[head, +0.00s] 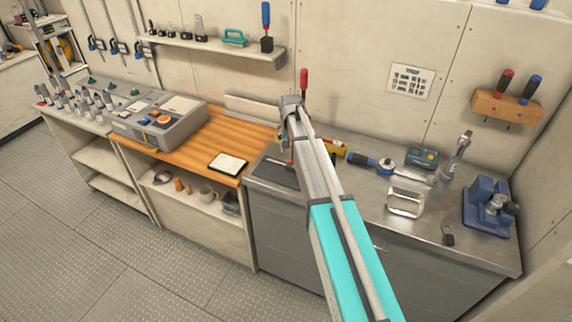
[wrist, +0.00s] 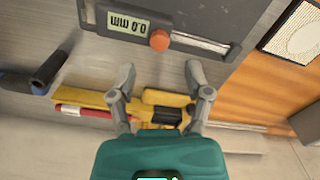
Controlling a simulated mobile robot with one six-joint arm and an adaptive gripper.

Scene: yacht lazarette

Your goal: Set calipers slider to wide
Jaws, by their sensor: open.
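The calipers (wrist: 210,40) lie at the top of the wrist view as a dark grey body with a rail running right. Their display (wrist: 128,23) appears upside down and reads 0.0 mm. An orange slider knob (wrist: 159,40) sits at the left end of the rail slot, beside the display. My gripper (wrist: 159,77) is open and empty, with its fingertips apart and short of the knob in the picture; the height between them cannot be told. In the head view my arm covers most of the gripper, and a dark flat part, likely the calipers (head: 281,161), shows left of it.
A yellow tool (wrist: 155,97) and a red piece (wrist: 85,112) lie beneath the fingers in the wrist view. Dark blue handles (wrist: 38,78) are at left. A white-topped pad (head: 228,163) lies on the wooden top. A blue-handled tool (head: 362,160) and a metal frame (head: 405,202) lie right.

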